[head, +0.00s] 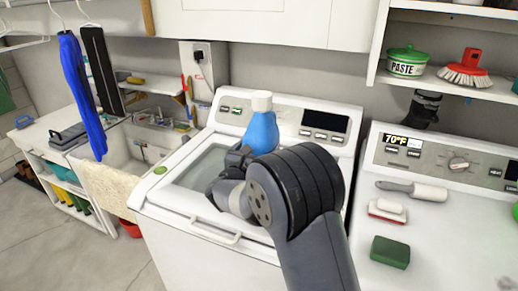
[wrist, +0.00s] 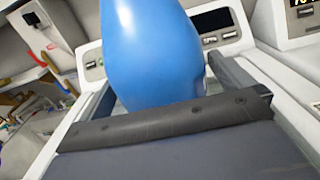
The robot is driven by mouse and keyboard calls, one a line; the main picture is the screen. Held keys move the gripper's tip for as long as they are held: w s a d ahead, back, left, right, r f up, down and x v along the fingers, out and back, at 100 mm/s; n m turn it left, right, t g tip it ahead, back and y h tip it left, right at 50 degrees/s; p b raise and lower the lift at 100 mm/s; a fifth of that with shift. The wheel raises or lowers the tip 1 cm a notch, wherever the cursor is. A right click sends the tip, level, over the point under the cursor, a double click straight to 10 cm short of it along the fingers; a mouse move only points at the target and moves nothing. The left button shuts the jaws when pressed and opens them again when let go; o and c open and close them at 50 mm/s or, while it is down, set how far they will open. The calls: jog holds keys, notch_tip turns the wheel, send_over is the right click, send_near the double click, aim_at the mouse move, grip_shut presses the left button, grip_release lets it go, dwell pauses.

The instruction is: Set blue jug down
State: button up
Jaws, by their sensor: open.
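The blue jug (head: 263,134) with a white cap is upright over the left washing machine (head: 190,216), near its control panel. My gripper (head: 243,153) is at the jug's near side, partly hidden by my arm. In the wrist view the jug (wrist: 160,50) fills the middle, between the two open fingers of my gripper (wrist: 165,80), with a gap visible at its left. The jug's base is hidden, so I cannot tell whether it rests on the machine.
The right machine (head: 440,251) holds a lint roller (head: 412,190), a small brush (head: 387,210) and a green sponge (head: 390,252). A shelf (head: 440,82) above carries a paste tin (head: 407,62) and a red brush (head: 467,68). A sink (head: 140,140) lies left.

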jog(key=b+v, duration=0.1)
jog(key=v, duration=0.9)
jog(key=shift+b, duration=0.35)
jog(key=shift+c, duration=0.2)
dwell(0.7)
